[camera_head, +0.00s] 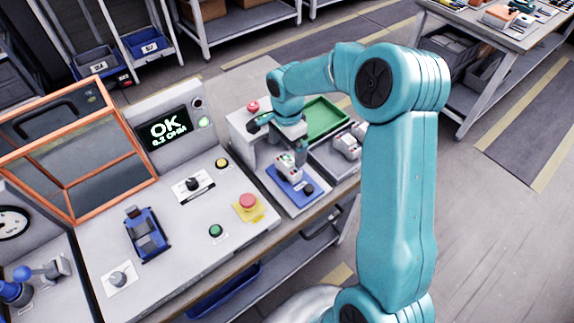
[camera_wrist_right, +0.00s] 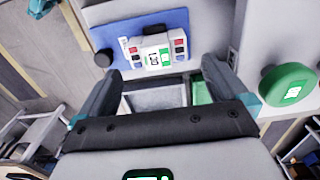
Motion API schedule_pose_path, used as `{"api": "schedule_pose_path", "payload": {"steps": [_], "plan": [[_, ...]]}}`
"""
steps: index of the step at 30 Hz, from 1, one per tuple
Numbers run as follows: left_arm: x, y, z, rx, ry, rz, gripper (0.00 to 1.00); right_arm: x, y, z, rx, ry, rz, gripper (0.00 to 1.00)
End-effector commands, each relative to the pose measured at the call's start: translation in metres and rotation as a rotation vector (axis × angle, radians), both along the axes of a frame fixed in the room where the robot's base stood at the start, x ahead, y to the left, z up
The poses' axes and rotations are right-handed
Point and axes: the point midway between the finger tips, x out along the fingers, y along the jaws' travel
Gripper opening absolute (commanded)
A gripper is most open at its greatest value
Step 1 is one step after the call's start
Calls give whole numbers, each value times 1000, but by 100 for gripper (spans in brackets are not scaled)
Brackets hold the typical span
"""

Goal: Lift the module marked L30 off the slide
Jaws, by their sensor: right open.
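A white module (camera_head: 287,166) with red and blue blocks on its sides rests on the blue slide (camera_head: 283,184) in the head view. The module also shows in the right wrist view (camera_wrist_right: 157,52), with a small label too blurred to read for sure. A black knob (camera_head: 308,189) stands on the slide beside it. My right gripper (camera_head: 298,153) is just above the module, pointing down. In the right wrist view my right gripper (camera_wrist_right: 160,72) is open and empty; its fingers are apart, with the module just beyond the tips. My left gripper is not in view.
A green tray (camera_head: 325,118) and a grey tray with more white modules (camera_head: 348,146) lie behind the slide. A console with an OK screen (camera_head: 168,130), a red button (camera_head: 248,201) and a blue fixture (camera_head: 146,235) is to the left. An orange-framed guard (camera_head: 118,131) stands farther left.

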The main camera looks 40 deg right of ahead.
Motion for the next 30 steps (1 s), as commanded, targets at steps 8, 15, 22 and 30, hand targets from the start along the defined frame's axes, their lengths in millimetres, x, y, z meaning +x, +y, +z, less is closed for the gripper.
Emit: {"api": "schedule_pose_path", "payload": {"steps": [8,15,22,30], "plan": [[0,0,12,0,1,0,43,-1,0,-27,2,5,0,100],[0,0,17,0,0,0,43,1,-1,-58,1,0,0,100],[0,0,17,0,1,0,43,1,-1,-60,1,-2,0,100],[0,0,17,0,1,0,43,1,-1,-59,1,-2,0,35]]}}
